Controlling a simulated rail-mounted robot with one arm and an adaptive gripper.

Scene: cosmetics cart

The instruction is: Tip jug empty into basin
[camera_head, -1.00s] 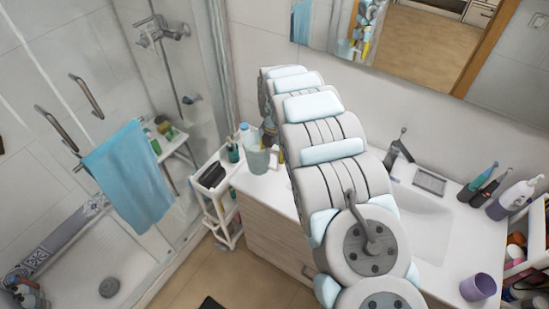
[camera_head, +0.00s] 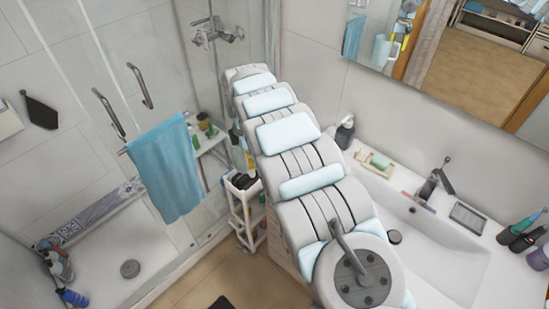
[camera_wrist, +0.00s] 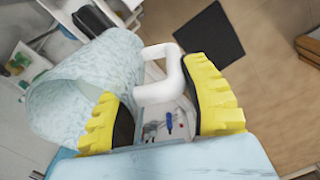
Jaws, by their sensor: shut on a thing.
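The jug (camera_wrist: 70,105) is pale blue and mottled, with a white handle (camera_wrist: 170,72). In the wrist view it is at the left, and the handle sits between the yellow fingers of my gripper (camera_wrist: 158,88), which is shut on it. I cannot tell whether the jug holds anything. In the head view my arm hides the gripper and jug, but a pale blue shape with yellow shows in the mirror (camera_head: 384,48). The white basin (camera_head: 440,250) is at the right, set in the counter, with a dark tap (camera_head: 436,182) behind it.
A soap dispenser (camera_head: 345,132) and a small tray (camera_head: 371,163) stand at the counter's back left. Dark bottles (camera_head: 515,235) stand right of the basin. A white rack cart (camera_head: 247,205) is left of my arm. A blue towel (camera_head: 166,168) hangs by the shower.

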